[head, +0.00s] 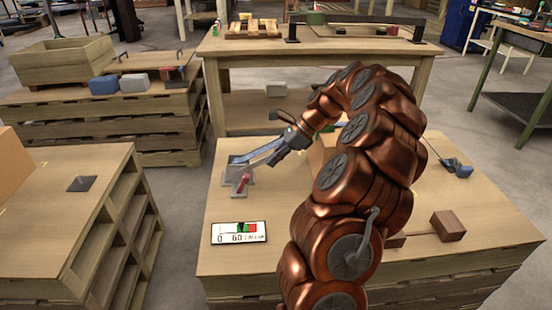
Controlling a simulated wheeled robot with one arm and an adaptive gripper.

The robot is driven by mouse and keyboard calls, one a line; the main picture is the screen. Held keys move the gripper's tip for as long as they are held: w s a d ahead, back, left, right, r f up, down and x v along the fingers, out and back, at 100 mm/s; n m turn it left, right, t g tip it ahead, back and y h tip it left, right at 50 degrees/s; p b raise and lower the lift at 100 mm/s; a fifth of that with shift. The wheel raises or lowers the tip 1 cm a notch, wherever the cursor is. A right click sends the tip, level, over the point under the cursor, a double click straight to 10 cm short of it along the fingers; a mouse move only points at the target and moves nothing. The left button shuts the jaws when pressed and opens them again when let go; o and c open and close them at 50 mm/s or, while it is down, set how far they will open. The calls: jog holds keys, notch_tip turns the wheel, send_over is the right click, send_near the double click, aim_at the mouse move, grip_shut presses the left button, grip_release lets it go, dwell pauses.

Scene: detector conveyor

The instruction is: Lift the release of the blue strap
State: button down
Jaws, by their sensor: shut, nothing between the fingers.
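A bluish band, apparently the blue strap (248,156), slants over the left part of the near table, from a small grey metal fixture (238,171) towards my gripper. A short red lever (243,184) stands at the near side of this fixture; I cannot tell whether it is the strap's release. My gripper (273,158) is dark grey and shut with nothing in it. It points down and left at the right end of the band. I cannot tell whether it touches the band. My copper-coloured arm covers the middle of the table.
A display plate with a coloured scale (239,232) lies in front of the fixture. A tan box (320,150) is partly behind my arm. A brown block (448,226) and a small blue item (458,168) lie to the right. The table's front left is otherwise clear.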

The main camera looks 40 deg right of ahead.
aim_at(244, 184)
jog(key=b+x, duration=0.1)
jog(key=x, duration=0.6)
jog(key=shift+w+a+f+b, duration=0.1)
jog(key=shift+w+f+b, duration=0.1)
jog(key=shift+b, duration=0.15)
jog(key=shift+r+p, duration=0.25)
jog(key=shift+p, duration=0.15)
